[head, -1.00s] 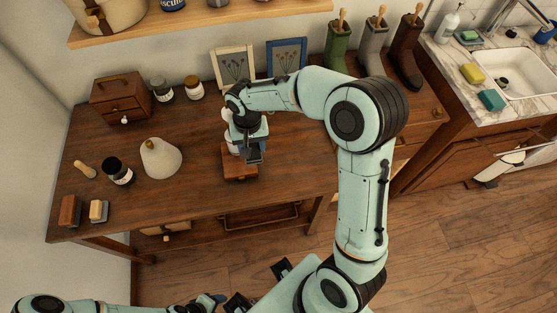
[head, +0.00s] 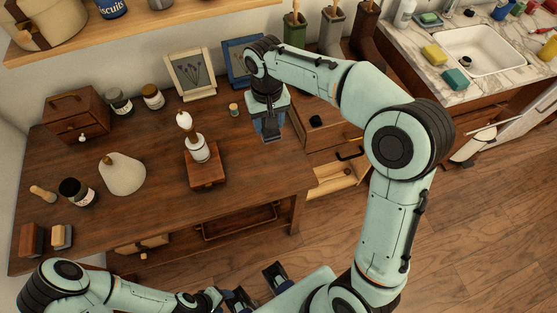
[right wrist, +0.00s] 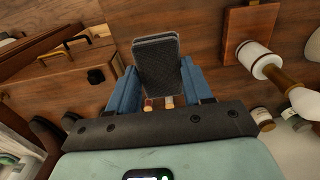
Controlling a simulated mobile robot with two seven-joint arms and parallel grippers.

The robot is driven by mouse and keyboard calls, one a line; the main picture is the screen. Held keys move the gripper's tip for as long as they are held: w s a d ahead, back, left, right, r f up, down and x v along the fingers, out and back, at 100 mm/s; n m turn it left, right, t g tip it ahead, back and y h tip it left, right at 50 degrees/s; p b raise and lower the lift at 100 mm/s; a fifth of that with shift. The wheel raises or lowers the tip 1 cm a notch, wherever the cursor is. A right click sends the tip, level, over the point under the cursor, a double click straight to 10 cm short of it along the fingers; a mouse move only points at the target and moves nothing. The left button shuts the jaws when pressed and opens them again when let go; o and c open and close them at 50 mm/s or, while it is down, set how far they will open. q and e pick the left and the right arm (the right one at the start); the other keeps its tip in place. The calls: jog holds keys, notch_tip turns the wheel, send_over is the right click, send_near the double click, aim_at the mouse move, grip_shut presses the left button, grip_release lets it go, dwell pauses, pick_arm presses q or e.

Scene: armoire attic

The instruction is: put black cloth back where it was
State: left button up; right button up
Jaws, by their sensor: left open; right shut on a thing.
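The black cloth (right wrist: 156,65) is a dark, flat folded piece between the blue fingers in the right wrist view. My right gripper (head: 271,132) is shut on it, over the right part of the wooden table; in the head view the fingers largely hide the cloth. An open drawer (head: 340,178) with a light interior lies to the right of and below this gripper. My left gripper (head: 256,288) is open and empty at the bottom of the head view, in front of the table.
A white bottle (head: 199,148) stands on a small wooden block (head: 204,174), left of my right gripper. A small cork-topped jar (head: 233,110), picture frames (head: 191,75) and boots (head: 296,30) stand behind. The table's front middle (head: 150,210) is clear.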

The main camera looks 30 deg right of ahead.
notch_tip(320, 180, down, 19)
jog(key=shift+r+b, duration=0.2)
jog(key=shift+b, duration=0.65)
jog(key=o, duration=0.5)
jog(key=shift+f, duration=0.15)
jog(key=o, duration=0.4)
jog(key=shift+o, duration=0.2)
jog(key=shift+r, duration=0.6)
notch_tip(320, 180, up, 11)
jog(key=p, duration=0.1)
jog(key=shift+r, duration=0.15)
